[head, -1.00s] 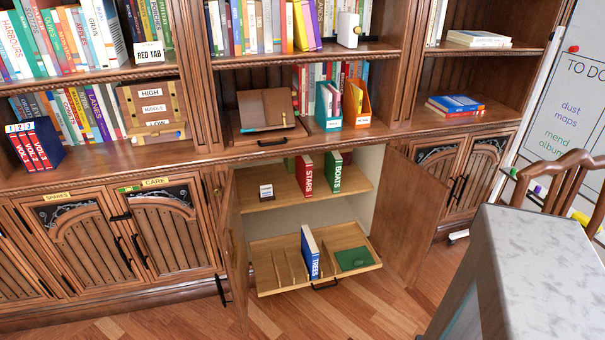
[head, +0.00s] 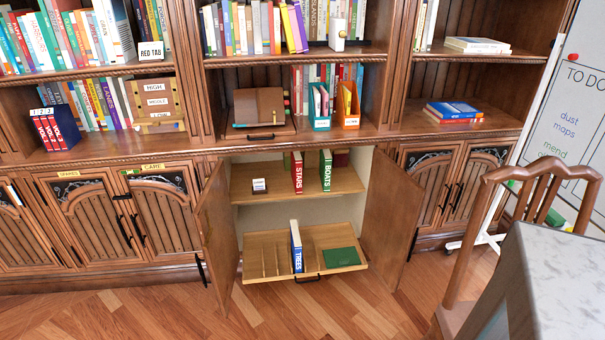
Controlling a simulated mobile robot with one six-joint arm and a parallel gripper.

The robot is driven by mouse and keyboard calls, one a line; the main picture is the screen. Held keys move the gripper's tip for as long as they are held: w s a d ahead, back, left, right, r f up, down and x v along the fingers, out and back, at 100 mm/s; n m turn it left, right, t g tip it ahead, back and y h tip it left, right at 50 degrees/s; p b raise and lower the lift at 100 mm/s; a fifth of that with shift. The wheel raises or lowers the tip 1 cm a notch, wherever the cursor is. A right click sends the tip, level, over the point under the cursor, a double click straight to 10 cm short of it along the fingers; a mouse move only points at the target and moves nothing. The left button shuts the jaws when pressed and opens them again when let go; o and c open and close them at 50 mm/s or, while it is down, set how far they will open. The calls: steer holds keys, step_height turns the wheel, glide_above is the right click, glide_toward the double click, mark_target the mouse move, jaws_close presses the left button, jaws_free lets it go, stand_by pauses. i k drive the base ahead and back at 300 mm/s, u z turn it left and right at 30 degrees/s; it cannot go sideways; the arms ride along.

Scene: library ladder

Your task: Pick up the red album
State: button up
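The red album (head: 297,172), with STARS on its spine, stands upright on the upper shelf (head: 270,194) inside the open lower cabinet. A green album (head: 326,172) marked BOATS stands upright to its right, with a gap between them. Below, a blue album (head: 296,246) marked TREES stands on a slotted pull-out tray (head: 268,273). A green flat piece (head: 342,257) lies on the tray's right side. My gripper is not in view.
The open cabinet doors, left (head: 217,235) and right (head: 390,207), flank the opening. A wooden chair (head: 475,225) and a pale stone-topped block (head: 565,270) stand at right. Red volumes (head: 55,130) sit on the left shelf. The wooden floor (head: 310,315) before the cabinet is clear.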

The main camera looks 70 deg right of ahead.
mark_target(296, 160)
steer(key=u, duration=0.25)
steer(key=k, duration=0.4)
steer(key=z, duration=0.95)
